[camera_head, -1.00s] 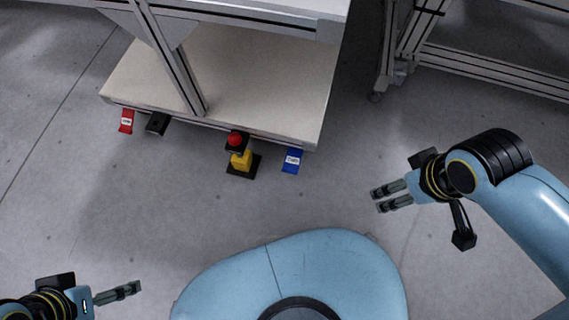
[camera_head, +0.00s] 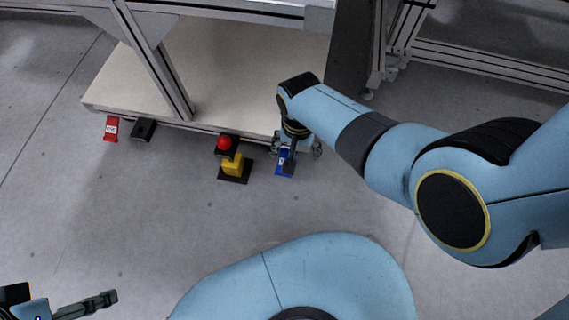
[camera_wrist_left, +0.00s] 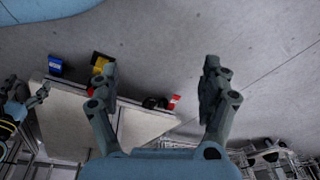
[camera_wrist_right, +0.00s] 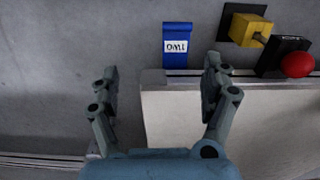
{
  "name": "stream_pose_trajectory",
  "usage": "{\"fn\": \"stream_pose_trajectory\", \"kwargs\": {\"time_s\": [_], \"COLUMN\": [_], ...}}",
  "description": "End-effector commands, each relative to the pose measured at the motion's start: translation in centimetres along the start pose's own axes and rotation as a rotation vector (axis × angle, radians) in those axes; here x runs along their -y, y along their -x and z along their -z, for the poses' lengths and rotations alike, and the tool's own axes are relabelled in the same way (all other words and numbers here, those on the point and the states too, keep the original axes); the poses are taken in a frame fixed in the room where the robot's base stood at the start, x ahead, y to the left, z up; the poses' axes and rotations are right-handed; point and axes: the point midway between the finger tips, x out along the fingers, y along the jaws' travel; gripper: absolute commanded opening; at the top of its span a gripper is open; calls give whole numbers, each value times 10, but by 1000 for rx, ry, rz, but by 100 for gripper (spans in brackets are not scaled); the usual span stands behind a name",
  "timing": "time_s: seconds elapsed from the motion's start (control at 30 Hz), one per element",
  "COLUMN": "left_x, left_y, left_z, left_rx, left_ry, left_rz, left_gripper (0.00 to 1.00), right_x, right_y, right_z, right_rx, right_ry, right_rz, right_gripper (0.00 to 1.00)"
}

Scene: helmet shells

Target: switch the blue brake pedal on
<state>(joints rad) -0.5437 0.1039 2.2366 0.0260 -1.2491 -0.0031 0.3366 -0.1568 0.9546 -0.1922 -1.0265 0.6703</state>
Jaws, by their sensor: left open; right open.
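The blue brake pedal (camera_head: 284,163) is on the floor at the front edge of the low shelf, partly hidden in the head view by my right gripper (camera_head: 297,148). In the right wrist view the blue pedal (camera_wrist_right: 177,45) shows whole, with a white label, ahead of and between the open fingers of my right gripper (camera_wrist_right: 160,85). The fingers look apart from it. In the left wrist view the blue pedal (camera_wrist_left: 55,65) is far off. My left gripper (camera_head: 112,298) is open and empty at the lower left of the head view; its open fingers also show in the left wrist view (camera_wrist_left: 160,85).
A red pedal (camera_head: 111,128) and a black pedal (camera_head: 143,130) lie further left. The low shelf (camera_head: 230,80) overhangs behind them. The floor in front is clear.

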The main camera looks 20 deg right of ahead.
Motion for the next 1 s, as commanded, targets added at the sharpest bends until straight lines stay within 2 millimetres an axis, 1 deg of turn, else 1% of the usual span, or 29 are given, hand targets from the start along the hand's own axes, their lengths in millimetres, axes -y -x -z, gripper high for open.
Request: {"fn": "stream_pose_trajectory", "kwargs": {"time_s": [0.03,0.13,0.27,0.37,0.43,0.5,0.57,0.7,0.9,1.0], "left_x": [0,0,-2,-5,-8,-10,-11,-11,-12,-12], "left_y": [0,0,4,11,18,6,1,-15,-36,-44], "left_z": [0,0,4,11,17,22,28,34,36,35], "left_rx": [0,-1,-16,-44,-72,-137,-199,-304,-444,-508], "left_ry": [0,0,0,-1,-2,1,3,6,6,4], "left_rz": [0,0,-5,-12,-20,-20,-20,-13,-4,-1], "left_gripper": [80,80,80,80,80,80,80,80,80,80], "right_x": [12,26,29,28,27,27,26,28,27,27], "right_y": [-1,-2,-12,-28,-41,-56,-68,-74,-92,-99], "right_z": [2,3,2,0,-1,-2,-2,0,-1,-1], "right_rx": [9,18,22,26,27,28,29,24,24,24], "right_ry": [-11,-29,-35,-35,-35,-35,-35,-35,-34,-34], "right_rz": [-1,-3,-6,-8,-9,-10,-11,-7,-7,-7], "right_gripper": [81,81,81,81,81,81,81,81,81,81]}}
